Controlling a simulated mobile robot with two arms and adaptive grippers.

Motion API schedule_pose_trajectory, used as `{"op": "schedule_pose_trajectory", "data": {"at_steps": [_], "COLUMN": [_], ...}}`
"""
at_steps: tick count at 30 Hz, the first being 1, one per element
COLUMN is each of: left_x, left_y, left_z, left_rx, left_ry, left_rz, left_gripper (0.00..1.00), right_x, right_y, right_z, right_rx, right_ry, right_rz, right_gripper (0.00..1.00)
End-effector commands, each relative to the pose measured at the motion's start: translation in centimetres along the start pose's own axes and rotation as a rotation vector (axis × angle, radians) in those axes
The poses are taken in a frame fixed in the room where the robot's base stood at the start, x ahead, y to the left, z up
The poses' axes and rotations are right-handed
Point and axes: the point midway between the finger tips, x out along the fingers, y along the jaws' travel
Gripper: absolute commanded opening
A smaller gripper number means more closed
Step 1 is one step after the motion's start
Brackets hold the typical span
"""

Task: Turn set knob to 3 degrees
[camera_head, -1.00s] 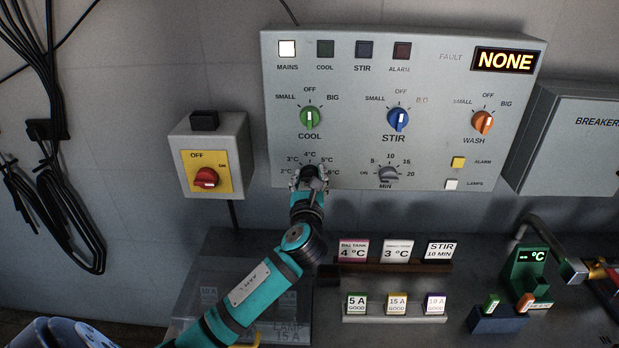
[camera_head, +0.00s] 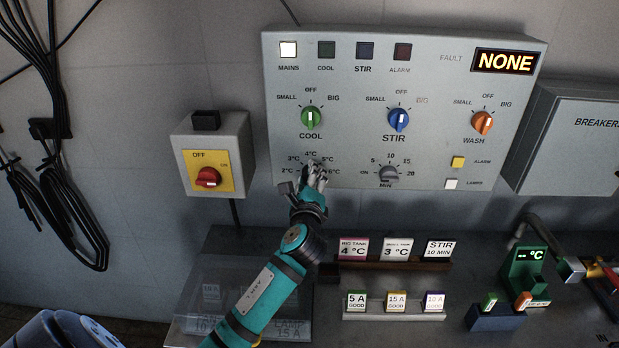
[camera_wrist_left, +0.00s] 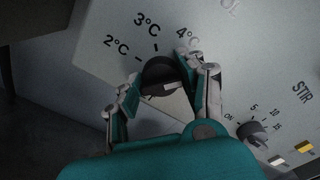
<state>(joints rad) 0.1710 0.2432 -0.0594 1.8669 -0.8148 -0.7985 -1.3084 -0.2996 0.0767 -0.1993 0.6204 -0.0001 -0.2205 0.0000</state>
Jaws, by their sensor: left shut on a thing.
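The set knob (camera_wrist_left: 158,72) is dark and round, on the grey panel below the COOL switch. In the wrist view the 2°C, 3°C and 4°C marks show around its upper left side. My left gripper (camera_wrist_left: 164,80) has a finger on each side of the knob and is shut on it. In the head view my left gripper (camera_head: 314,180) covers the knob and part of its scale. Which mark the knob points at cannot be told.
The stir timer knob (camera_head: 389,175) is close to the right of my gripper. The green COOL switch (camera_head: 311,118) is above. A red-knobbed main switch box (camera_head: 212,150) is at the left. Label cards (camera_head: 397,249) stand on the shelf below, to the right of my arm.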

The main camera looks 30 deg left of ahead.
Motion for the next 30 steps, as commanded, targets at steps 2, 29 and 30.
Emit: {"op": "schedule_pose_trajectory", "data": {"at_steps": [2,29,30], "left_x": [0.0,0.0,0.0], "left_y": [0.1,0.5,0.5], "left_z": [-0.1,-0.3,-0.3], "left_rx": [-0.074,-0.931,-0.968], "left_ry": [0.000,-0.001,-0.001], "left_rz": [0.002,0.003,0.003], "left_gripper": [0.08,0.08,0.08], "right_x": [0.1,1.8,1.9], "right_y": [0.1,0.3,0.3], "right_z": [0.1,0.3,0.3], "right_rx": [-0.001,-0.003,-0.003], "right_ry": [-0.001,-0.001,-0.001], "right_rz": [0.001,0.004,0.004], "right_gripper": [0.52,0.52,0.52]}}
